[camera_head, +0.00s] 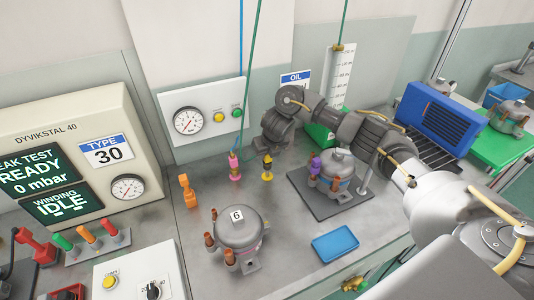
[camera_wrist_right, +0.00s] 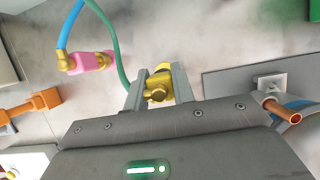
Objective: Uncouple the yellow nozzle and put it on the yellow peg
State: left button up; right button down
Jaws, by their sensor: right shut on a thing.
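My right gripper (camera_head: 266,152) comes in from the right at the back of the bench. In the right wrist view my right gripper (camera_wrist_right: 157,88) is shut on the yellow nozzle (camera_wrist_right: 158,84), whose brass-yellow body shows between the two fingers. In the head view the yellow peg (camera_head: 267,177) shows as a yellow foot with a dark upper part, directly below the gripper. I cannot tell whether the nozzle is seated on the peg. A green hose (camera_wrist_right: 112,40) curves down close to the fingers. My left gripper is not in view.
A pink nozzle (camera_head: 235,168) with a blue hose stands just left of the gripper. An orange fitting (camera_head: 187,190) stands further left. A compressor (camera_head: 338,168) stands on a dark mat to the right; another, marked 6 (camera_head: 240,235), stands in front. A blue tray (camera_head: 335,243) lies near the front.

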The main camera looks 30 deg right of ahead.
jog(key=shift+f, duration=0.2)
jog(key=shift+f+b, duration=1)
jog(key=shift+f, duration=0.05)
jog(key=c, duration=1.1)
grip_release()
jog(key=p+v, duration=0.3)
jog(key=v, duration=0.8)
jog(key=shift+w+d, duration=0.1)
